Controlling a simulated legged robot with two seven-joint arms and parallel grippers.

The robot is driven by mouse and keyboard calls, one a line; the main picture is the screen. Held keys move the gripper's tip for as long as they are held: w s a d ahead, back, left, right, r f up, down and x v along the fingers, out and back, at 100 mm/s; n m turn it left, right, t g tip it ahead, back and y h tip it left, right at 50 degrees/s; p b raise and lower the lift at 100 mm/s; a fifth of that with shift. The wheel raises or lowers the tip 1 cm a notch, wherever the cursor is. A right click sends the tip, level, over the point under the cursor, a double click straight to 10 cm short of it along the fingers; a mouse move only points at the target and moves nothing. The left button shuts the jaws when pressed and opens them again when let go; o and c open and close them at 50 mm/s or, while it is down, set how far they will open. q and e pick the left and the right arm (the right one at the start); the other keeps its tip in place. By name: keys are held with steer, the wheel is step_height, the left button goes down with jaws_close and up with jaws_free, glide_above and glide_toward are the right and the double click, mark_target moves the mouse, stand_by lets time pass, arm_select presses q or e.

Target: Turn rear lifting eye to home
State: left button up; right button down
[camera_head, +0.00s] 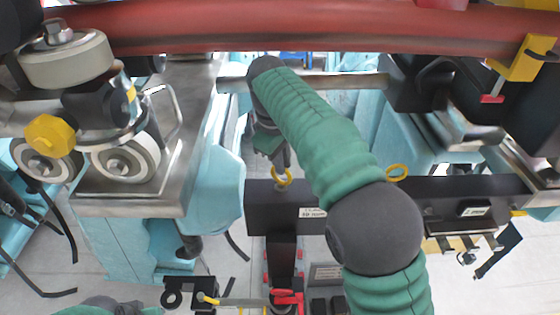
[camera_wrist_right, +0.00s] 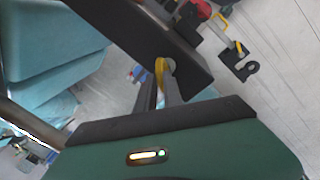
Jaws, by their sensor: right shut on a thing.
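A yellow lifting eye (camera_head: 283,179) stands on the dark beam (camera_head: 262,212) near the middle of the head view. It also shows as a yellow ring (camera_wrist_right: 160,72) in the right wrist view. A second yellow eye (camera_head: 397,172) is on the beam further right. I cannot tell from the pictures which one is the rear eye. My right gripper (camera_head: 282,160) comes down from above and is shut on the left eye; its fingers (camera_wrist_right: 161,92) sit on either side of the ring in the wrist view.
A red tube (camera_head: 300,28) crosses the top. Pale wheels (camera_head: 66,60) and a steel plate (camera_head: 185,90) stand at left. A black hooked bracket (camera_head: 180,297) and a red clamp (camera_head: 287,297) lie below the beam. My right arm hides part of the beam.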

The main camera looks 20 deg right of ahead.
steer(key=m, duration=0.2)
steer(key=m+g, duration=0.1)
steer(key=m, duration=0.4)
steer(key=shift+s+a+f, duration=0.1)
steer(key=shift+a+f, duration=0.15)
steer(key=shift+f, duration=0.05)
stand_by(0.4)
steer(key=c, duration=1.5)
jaws_free()
steer(key=shift+s+r, duration=0.1)
steer(key=shift+r, duration=0.05)
